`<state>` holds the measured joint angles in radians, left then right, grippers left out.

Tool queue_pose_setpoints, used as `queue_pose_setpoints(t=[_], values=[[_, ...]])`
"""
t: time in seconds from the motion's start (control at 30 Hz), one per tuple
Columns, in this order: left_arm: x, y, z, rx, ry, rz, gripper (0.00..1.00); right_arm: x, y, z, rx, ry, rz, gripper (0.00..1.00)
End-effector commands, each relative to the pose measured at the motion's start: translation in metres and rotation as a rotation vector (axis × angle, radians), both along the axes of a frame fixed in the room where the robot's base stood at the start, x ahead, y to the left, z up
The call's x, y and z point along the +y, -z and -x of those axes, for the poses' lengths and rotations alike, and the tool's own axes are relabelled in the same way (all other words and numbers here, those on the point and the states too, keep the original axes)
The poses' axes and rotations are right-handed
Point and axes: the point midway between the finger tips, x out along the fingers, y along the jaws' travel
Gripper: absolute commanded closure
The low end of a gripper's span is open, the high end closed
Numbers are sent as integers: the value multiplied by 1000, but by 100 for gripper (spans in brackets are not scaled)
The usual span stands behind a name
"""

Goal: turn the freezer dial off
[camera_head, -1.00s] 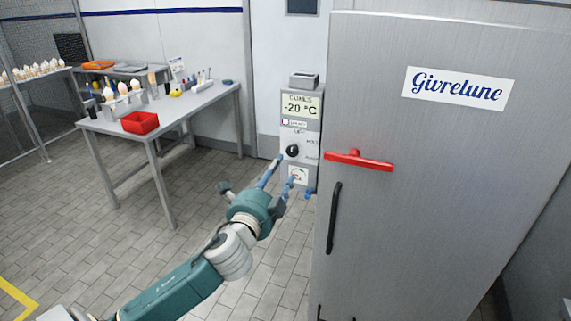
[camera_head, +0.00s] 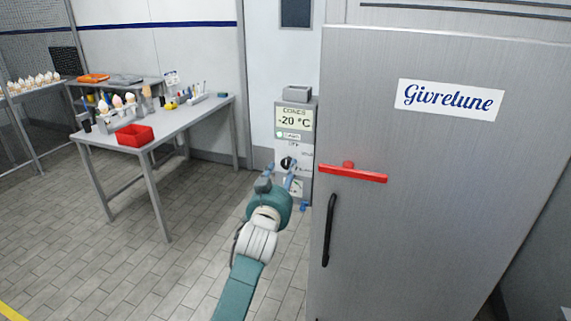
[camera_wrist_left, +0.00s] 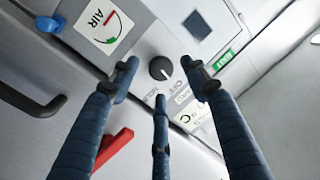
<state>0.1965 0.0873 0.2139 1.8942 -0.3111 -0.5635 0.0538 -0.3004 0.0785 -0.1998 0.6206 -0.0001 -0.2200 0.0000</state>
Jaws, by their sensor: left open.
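The freezer dial (camera_head: 287,163) is a round black knob on the grey control box (camera_head: 295,118) beside the freezer, under a display reading -20 °C. It also shows in the left wrist view (camera_wrist_left: 160,68), with printed labels around it. My left gripper (camera_head: 279,175) is at the lower front of the box. In the left wrist view its blue fingers (camera_wrist_left: 160,90) are spread open around the dial's place in the picture, apart from the knob as far as I can tell. They hold nothing. My right gripper is not in view.
The large grey freezer (camera_head: 420,220) stands right of the box, with a red bar handle (camera_head: 352,174) and a black handle (camera_head: 329,230). A steel table (camera_head: 185,119) with a red bin (camera_head: 134,135) stands to the left. The tiled floor between is clear.

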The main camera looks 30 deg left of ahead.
Motion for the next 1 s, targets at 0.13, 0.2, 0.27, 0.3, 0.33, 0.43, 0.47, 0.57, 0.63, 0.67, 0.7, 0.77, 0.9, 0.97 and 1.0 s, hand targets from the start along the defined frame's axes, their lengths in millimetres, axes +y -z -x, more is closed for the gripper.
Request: queue_pose_setpoints(t=[0.13, 0.2, 0.27, 0.3, 0.33, 0.43, 0.47, 0.57, 0.63, 0.67, 0.7, 0.77, 0.9, 0.97, 1.0], values=[[9, -2, -21, 0, -1, -1, 54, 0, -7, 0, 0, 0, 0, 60], [12, -2, -27, -1, 0, 0, 54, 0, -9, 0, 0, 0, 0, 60], [13, -1, -31, 1, 0, -1, 54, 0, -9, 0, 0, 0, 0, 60], [14, -1, -33, 0, 0, -1, 54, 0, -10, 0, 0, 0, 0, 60], [14, 0, -34, 0, 0, -1, 54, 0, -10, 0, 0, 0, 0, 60], [15, 0, -35, -1, 0, -1, 54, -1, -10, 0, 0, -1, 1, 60], [15, 0, -36, -1, 0, -1, 54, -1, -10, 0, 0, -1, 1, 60], [15, 0, -35, -1, 0, -1, 54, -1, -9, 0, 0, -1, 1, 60], [15, 0, -35, 0, 0, -2, 56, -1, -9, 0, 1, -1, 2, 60], [15, 0, -35, 0, 0, -2, 62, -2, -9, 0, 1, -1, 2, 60], [15, 0, -35, 0, 0, -2, 70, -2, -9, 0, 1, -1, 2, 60], [15, 0, -35, 0, 0, -2, 82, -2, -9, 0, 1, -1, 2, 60], [15, 1, -35, 2, 0, -1, 98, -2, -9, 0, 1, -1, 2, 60], [15, 0, -35, -1, -1, 9, 98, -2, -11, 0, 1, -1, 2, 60], [15, -1, -35, -5, -1, 34, 98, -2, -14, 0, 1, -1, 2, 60]])
